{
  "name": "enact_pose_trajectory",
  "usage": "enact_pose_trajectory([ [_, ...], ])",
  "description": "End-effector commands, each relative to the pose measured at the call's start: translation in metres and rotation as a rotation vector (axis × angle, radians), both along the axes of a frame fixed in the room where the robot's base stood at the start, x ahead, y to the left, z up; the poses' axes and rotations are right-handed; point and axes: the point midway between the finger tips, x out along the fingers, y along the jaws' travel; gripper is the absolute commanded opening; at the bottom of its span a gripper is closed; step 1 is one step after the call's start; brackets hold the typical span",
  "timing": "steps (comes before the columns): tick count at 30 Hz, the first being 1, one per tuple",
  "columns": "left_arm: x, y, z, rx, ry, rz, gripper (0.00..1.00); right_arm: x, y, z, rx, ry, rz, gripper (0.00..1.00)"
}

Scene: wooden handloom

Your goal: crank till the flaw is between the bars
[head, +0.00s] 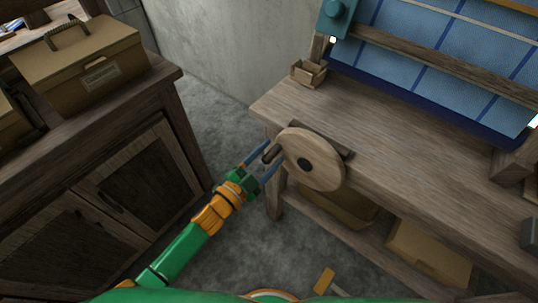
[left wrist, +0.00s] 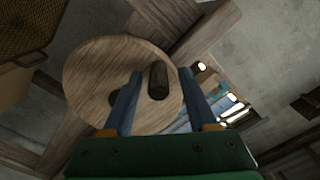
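The round wooden crank wheel (head: 316,163) is on the near side of the loom's bench, with a dark peg handle (head: 271,152) at its left rim. My left gripper (head: 266,157) is open, its two blue fingers on either side of the handle. In the left wrist view the handle (left wrist: 158,80) stands between the fingers, with gaps on both sides. Blue cloth (head: 400,62) with darker grid lines is on the loom at upper right, crossed by a wooden bar (head: 430,62). I cannot make out a flaw on the visible cloth. My right gripper is out of view.
A wooden cabinet (head: 150,95) with a lidded box (head: 82,66) stands at left. A small open box (head: 309,73) sits on the bench's far left corner. Boxes (head: 430,255) rest on the shelf below. Grey floor (head: 222,120) is clear between cabinet and bench.

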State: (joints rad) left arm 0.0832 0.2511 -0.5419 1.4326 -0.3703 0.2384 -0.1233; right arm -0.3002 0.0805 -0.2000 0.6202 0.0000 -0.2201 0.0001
Motion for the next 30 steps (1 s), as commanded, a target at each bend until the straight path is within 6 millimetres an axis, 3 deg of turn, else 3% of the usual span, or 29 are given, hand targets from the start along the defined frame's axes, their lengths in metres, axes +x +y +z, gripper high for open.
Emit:
enact_pose_trajectory([
  [8,-0.005,0.004,-0.001,0.002,0.003,0.001,0.58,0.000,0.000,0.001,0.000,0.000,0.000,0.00],
  [18,-0.055,0.040,-0.001,0.002,0.002,0.000,0.58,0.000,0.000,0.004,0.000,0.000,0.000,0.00],
  [30,-0.058,0.042,-0.001,0.001,0.001,0.000,0.58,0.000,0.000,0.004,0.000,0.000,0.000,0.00],
])
